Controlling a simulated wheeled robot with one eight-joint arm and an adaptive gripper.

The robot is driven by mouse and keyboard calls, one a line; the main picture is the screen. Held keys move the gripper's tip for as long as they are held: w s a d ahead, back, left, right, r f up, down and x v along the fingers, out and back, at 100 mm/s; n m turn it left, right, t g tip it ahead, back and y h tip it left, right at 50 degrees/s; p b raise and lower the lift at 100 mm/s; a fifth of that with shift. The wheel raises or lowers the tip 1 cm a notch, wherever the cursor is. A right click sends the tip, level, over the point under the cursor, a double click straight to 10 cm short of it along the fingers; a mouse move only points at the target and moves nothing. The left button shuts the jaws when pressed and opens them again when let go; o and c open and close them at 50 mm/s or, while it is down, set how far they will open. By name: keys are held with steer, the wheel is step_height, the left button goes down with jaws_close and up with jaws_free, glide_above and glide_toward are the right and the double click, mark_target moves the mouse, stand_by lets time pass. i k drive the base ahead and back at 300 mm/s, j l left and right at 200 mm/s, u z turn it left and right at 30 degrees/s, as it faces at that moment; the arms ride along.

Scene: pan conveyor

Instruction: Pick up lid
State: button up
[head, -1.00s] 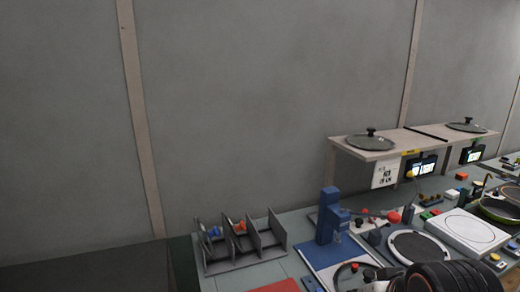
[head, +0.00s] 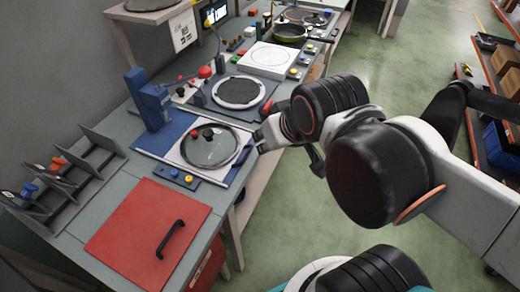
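A glass lid (head: 210,146) with a dark rim and a dark knob lies on a white square plate on the blue board at the middle left of the head view. Another lid (head: 150,4) lies on the raised shelf at the top, cut by the picture edge. My gripper (head: 262,140) is just right of the glass lid, at the table's right edge. The arm's dark joints hide part of it, and its fingers are too small to tell open from shut.
A red panel (head: 130,225) with a black handle lies at the table's near end. A blue post (head: 148,100) stands behind the lid. A grey rack (head: 85,165) is at left. A round dark burner (head: 240,92) and a green pan (head: 290,33) sit farther along.

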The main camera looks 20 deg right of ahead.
mark_target(216, 145)
steer(key=k+j+z, duration=0.15)
steer(key=j, duration=0.3)
steer(key=k+j+z, duration=0.15)
steer(key=j, duration=0.25)
steer(key=k+j+z, duration=0.15)
steer(key=j, duration=0.25)
steer(key=k+j, duration=0.1)
steer(key=i, duration=0.1)
